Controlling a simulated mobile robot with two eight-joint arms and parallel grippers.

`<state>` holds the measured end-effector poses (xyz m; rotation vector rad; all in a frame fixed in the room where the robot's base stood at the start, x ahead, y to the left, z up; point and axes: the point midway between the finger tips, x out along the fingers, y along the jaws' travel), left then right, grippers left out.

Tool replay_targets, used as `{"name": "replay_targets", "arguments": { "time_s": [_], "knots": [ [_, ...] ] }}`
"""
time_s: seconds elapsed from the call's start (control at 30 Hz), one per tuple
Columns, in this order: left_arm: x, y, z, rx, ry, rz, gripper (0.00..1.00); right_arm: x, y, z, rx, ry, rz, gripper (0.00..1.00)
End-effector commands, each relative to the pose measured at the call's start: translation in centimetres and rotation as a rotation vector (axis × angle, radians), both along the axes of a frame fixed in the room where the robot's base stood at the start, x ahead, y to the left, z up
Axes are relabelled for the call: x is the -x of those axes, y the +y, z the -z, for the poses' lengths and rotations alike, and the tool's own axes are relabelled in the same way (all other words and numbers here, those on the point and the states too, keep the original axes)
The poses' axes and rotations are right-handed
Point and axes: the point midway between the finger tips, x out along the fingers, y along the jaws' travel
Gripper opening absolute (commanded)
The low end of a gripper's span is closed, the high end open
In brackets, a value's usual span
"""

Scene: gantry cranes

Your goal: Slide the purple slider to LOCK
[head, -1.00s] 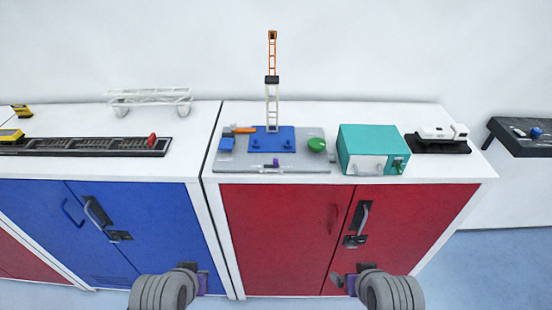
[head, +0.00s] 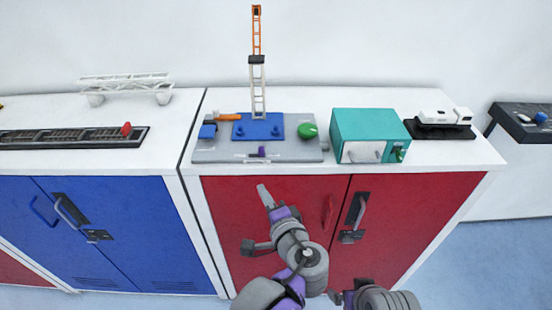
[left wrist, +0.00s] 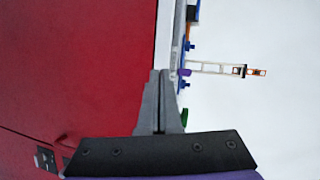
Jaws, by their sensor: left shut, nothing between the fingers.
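The purple slider (head: 262,151) stands at the front edge of the grey board (head: 215,153), below the blue base plate of the small crane. It also shows in the left wrist view (left wrist: 185,72), just past the fingertips. My left gripper (head: 262,188) is shut and empty, in front of the red cabinet doors and below the slider, not touching it. Its closed fingers show in the left wrist view (left wrist: 160,75). My right gripper (head: 338,297) shows only in part at the bottom edge, and its jaws cannot be made out. The slider's lettering is too small to read.
The orange and white crane tower (head: 258,85) rises behind the slider. A green knob (head: 307,131) and a teal box (head: 375,123) stand to the right. A black track (head: 70,138) lies left.

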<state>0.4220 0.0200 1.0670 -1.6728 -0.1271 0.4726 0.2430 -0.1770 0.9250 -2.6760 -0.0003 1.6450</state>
Motion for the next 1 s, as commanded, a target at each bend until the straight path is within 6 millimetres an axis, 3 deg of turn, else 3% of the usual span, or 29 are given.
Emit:
{"name": "replay_targets", "arguments": {
  "time_s": [0.03,0.1,0.3,0.77,1.0],
  "knots": [
    [0.0,-2.3,-0.2,-0.037,-0.042,0.038,0.0,0.2,0.0,0.7,0.0,0.004,0.0,0.97],
    [0.0,-4.5,-1.1,-0.084,-0.099,0.076,0.0,0.3,0.0,1.0,0.0,0.006,0.0,0.97],
    [0.3,-7.9,-2.5,-0.149,-0.19,0.129,0.0,0.4,0.0,1.4,0.0,0.008,0.0,0.97],
    [-0.1,-7.9,-2.8,-0.155,-0.198,0.13,0.0,0.4,0.0,1.3,0.0,0.007,0.0,0.97],
    [-3.9,-6.9,-2.9,-0.156,-0.198,0.127,0.0,0.2,0.0,0.8,0.0,0.004,0.0,0.97]
  ]
}}
